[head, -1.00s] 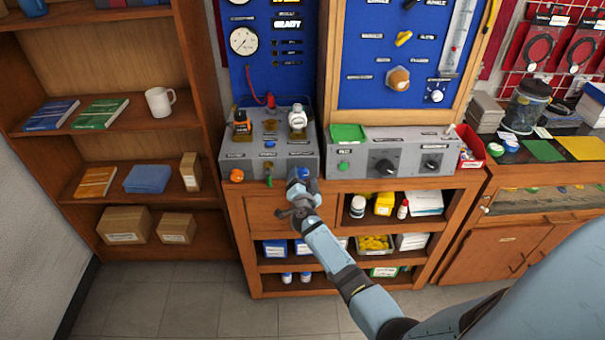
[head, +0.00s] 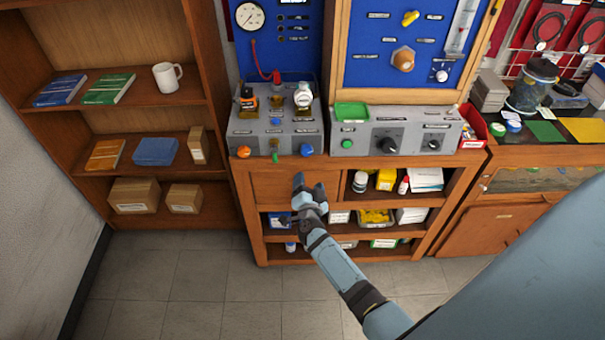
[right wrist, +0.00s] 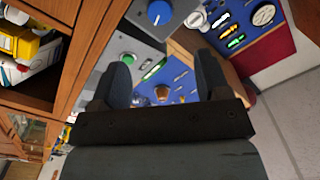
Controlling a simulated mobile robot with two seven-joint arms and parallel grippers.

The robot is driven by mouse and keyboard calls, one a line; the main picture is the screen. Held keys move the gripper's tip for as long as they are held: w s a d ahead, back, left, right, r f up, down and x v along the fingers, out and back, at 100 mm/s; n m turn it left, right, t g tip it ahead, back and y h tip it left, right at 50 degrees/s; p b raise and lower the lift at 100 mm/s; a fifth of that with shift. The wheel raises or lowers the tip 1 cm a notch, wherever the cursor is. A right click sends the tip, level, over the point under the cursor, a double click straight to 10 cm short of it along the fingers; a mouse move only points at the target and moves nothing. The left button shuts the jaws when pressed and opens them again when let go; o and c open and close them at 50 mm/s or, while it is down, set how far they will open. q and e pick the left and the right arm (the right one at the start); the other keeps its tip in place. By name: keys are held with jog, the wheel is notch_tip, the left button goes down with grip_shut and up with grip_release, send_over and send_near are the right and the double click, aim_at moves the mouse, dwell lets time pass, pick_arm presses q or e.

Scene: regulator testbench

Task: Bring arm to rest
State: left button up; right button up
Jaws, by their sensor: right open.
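My right arm comes in from the lower right of the head view, and its gripper (head: 309,186) hangs in front of the wooden bench cabinet, below the grey control box (head: 272,134). The gripper is open and empty, apart from the knobs. In the right wrist view its two dark fingers (right wrist: 163,85) stand apart with nothing between them; the blue panel shows beyond. A blue knob (head: 307,150) sits on the box's front edge, just above the gripper, and also shows in the right wrist view (right wrist: 159,13). My left gripper is not in view.
The bench cabinet (head: 262,187) has open shelves with bottles and boxes close behind the gripper. A second grey box (head: 412,138) with dials stands to the right. A bookshelf (head: 150,120) stands at the left. The tiled floor (head: 190,285) in front is clear.

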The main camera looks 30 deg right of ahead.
jog(key=s+a+n+g+y, duration=0.1)
jog(key=s+a+n+y, duration=0.3)
jog(key=s, duration=0.5)
jog(key=s+a+n+g+y, duration=0.2)
jog(key=s+a+n+y, duration=0.2)
jog(key=s+a+n, duration=0.3)
jog(key=s+a+f+n+g+y, duration=0.1)
jog(key=s+a+n+y, duration=0.3)
jog(key=s, duration=0.7)
jog(key=shift+a+n, duration=0.8)
jog(key=shift+n, duration=0.3)
jog(key=shift+w, duration=0.1)
